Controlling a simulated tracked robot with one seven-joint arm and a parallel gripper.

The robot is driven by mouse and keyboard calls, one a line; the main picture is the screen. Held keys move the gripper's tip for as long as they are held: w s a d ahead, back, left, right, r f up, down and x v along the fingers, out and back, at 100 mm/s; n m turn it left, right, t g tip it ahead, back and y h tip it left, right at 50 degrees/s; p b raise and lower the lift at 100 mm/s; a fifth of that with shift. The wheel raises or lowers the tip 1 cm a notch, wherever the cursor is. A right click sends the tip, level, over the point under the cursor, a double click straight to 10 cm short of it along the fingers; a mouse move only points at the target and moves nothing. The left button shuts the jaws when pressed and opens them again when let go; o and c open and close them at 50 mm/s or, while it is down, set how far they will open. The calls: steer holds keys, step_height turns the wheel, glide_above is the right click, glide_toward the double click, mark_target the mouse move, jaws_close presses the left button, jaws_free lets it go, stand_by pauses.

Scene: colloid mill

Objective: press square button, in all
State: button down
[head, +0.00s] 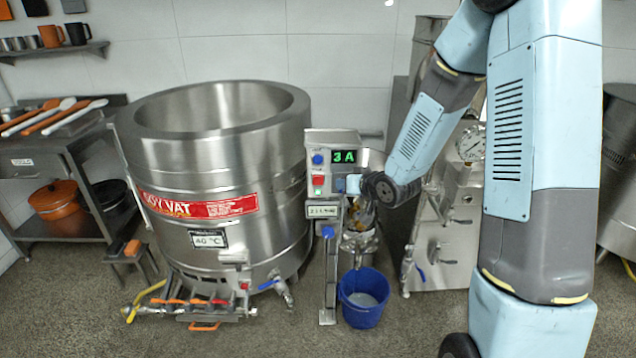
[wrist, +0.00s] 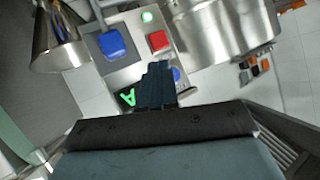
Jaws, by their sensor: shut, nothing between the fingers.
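A larger blue square button (wrist: 114,44) shows beside the red one (wrist: 158,40) in the wrist view, with a round green light (wrist: 147,16) beyond. My gripper (wrist: 158,68) is shut and empty, over the panel between the display, the knob and the square buttons. In the wrist view its tips stop short of both square buttons. Contact with the panel cannot be told.
The large steel soy vat (head: 215,150) stands left of the box. A blue bucket (head: 362,312) is on the floor below, under a steel funnel-like vessel (wrist: 58,45). A steel machine with a gauge (head: 470,143) stands to the right.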

steer(key=s+a+f+m+t+y, duration=0.1)
steer(key=a+f+y, duration=0.4)
steer(key=a+f, duration=0.1)
steer(key=shift+f+m, duration=0.3)
stand_by(0.4)
glide_toward(313, 182)
steer(key=shift+w+a+f, duration=0.2)
steer(key=shift+w+a, duration=0.25)
steer(key=shift+a, duration=0.3)
steer(key=shift+w+a+f, duration=0.15)
steer(key=shift+w+a, duration=0.25)
steer(key=shift+a, duration=0.3)
steer(key=shift+w+a+f, duration=0.2)
steer(key=shift+w+a, duration=0.25)
steer(key=shift+a, duration=0.3)
steer(key=shift+w, duration=0.2)
stand_by(0.4)
steer(key=shift+w, duration=0.2)
steer(key=shift+w+r, duration=0.1)
steer(key=shift+w, duration=0.35)
stand_by(0.8)
steer(key=shift+s, duration=0.9)
